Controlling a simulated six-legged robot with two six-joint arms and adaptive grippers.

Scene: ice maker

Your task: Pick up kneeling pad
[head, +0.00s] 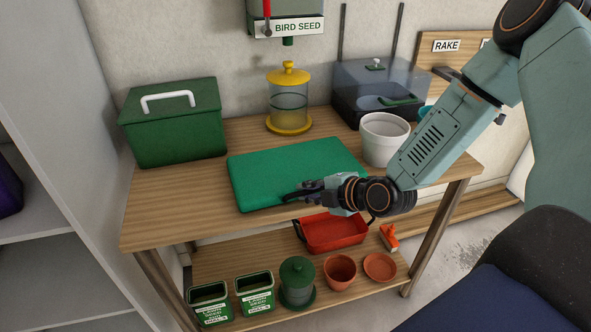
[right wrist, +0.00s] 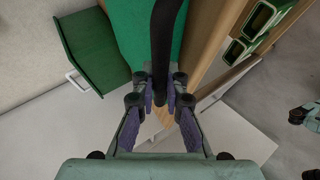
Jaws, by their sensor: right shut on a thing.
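The kneeling pad (head: 275,170) is a flat green rectangle lying on the wooden table. It also shows at the top of the right wrist view (right wrist: 131,30). My right gripper (head: 306,190) is at the pad's front edge, reaching in from the right. In the right wrist view its fingers (right wrist: 160,90) are shut on a black handle (right wrist: 165,40) that appears to belong to the pad. The fingers hide part of the handle. The pad looks flat on the table, though I cannot tell whether its front edge is lifted.
A green box (head: 175,130) with a white handle stands left of the pad. A yellow-topped feeder (head: 289,100) stands behind it, a white pot (head: 384,140) to its right. The lower shelf (head: 215,262) holds a red tray (head: 333,232), pots and seed tins.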

